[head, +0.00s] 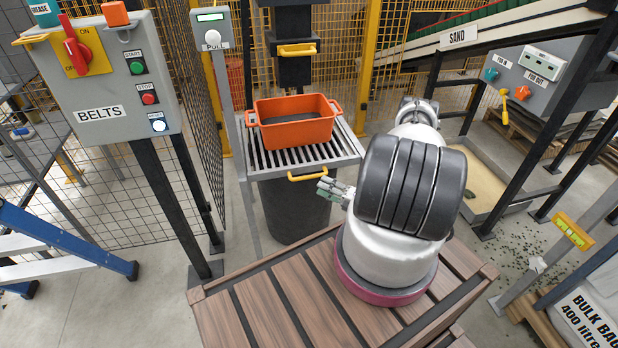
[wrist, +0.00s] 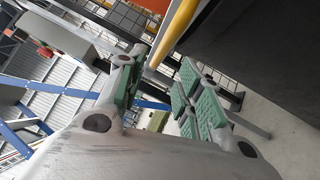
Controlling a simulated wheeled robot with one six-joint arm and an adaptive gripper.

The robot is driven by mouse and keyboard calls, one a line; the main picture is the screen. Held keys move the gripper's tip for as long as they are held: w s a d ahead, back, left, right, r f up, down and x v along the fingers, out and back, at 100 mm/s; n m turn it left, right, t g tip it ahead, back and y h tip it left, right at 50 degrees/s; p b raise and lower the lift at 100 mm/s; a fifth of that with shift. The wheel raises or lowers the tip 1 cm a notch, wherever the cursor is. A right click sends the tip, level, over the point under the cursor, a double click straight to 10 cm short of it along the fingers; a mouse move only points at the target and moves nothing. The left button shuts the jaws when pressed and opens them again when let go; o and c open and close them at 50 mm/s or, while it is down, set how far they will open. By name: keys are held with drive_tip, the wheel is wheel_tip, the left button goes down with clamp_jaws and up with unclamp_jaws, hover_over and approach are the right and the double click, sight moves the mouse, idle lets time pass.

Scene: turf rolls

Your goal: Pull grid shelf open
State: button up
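The grid shelf (head: 345,152) is a grey metal grating with a yellow handle (head: 308,177) on its front edge. An orange tub (head: 296,132) sits on the grating. My gripper (head: 324,187) is just below and beside the right end of the handle in the head view. In the wrist view my gripper (wrist: 158,92) is open, with green finger pads spread apart. The yellow handle (wrist: 174,32) runs at a slant beyond the gap between them. Whether it touches a finger I cannot tell.
A dark bin (head: 292,215) stands under the shelf. The belts panel (head: 108,90) and a mesh fence are further left. A sand conveyor (head: 480,32) runs at upper right. A slatted wooden deck (head: 265,310) is in front.

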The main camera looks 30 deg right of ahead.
sight(309, 177)
drive_tip(key=shift+m+t+h, duration=0.3)
drive_tip(key=shift+m+t, duration=0.1)
drive_tip(key=shift+m, duration=0.2)
drive_tip(key=x, duration=0.7)
drive_tip(key=shift+w+d, duration=0.15)
drive_tip(key=shift+w, duration=0.4)
clamp_jaws()
